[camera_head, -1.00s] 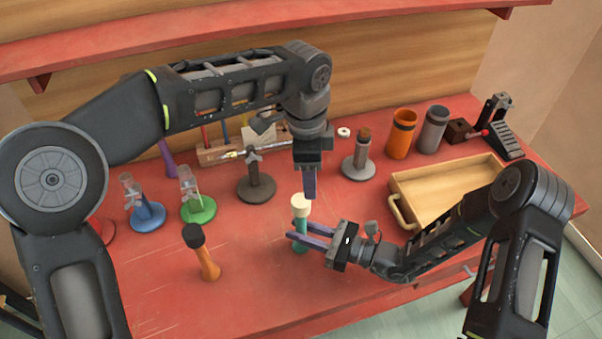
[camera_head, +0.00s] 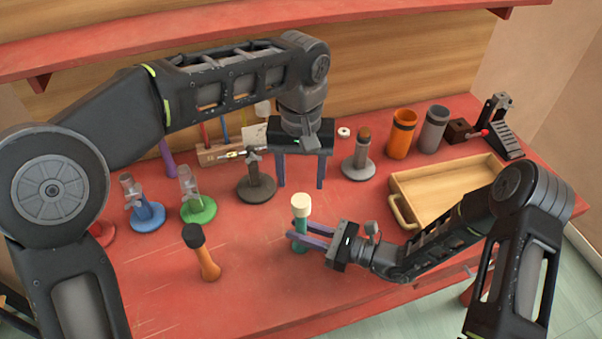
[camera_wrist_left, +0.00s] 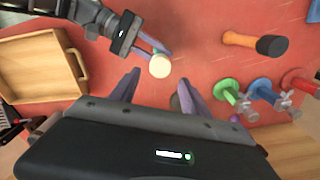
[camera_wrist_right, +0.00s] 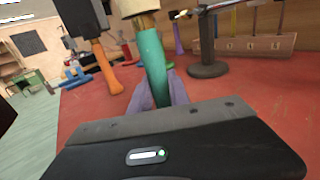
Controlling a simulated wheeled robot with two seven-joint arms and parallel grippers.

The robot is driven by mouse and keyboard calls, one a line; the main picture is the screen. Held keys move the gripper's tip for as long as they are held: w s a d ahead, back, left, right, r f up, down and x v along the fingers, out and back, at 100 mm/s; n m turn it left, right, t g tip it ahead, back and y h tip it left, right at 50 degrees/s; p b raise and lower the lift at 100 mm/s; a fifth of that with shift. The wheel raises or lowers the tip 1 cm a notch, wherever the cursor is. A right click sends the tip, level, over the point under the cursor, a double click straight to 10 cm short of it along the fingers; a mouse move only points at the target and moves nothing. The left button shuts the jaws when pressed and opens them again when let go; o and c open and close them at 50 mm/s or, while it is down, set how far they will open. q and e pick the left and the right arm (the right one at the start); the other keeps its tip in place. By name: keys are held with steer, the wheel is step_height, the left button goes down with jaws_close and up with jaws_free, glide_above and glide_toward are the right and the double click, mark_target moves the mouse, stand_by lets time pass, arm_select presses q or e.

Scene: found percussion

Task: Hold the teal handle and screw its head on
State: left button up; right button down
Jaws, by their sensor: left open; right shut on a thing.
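The teal handle (camera_head: 300,236) stands upright above the red table with a cream head (camera_head: 301,203) at its top. My right gripper (camera_head: 302,240) is shut on the handle from the right. In the right wrist view the teal handle (camera_wrist_right: 151,66) rises between its fingers, with the head cut off by the top edge. My left gripper (camera_head: 301,186) is open and empty, fingers pointing down, behind and above the head. In the left wrist view the head (camera_wrist_left: 159,67) lies beyond the open fingers, apart from them. I cannot tell how tightly head and handle are joined.
An orange handle with a black head (camera_head: 207,262) stands at left front. Green (camera_head: 199,209), blue (camera_head: 147,217) and dark (camera_head: 256,190) stands are behind it. A grey stand (camera_head: 358,168), a wooden tray (camera_head: 450,188) and orange (camera_head: 400,142) and grey (camera_head: 433,137) cups are right.

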mark_target(301, 200)
arm_select(q)
steer(key=shift+f, duration=0.15)
steer(key=shift+f, duration=3.9)
jaws_close()
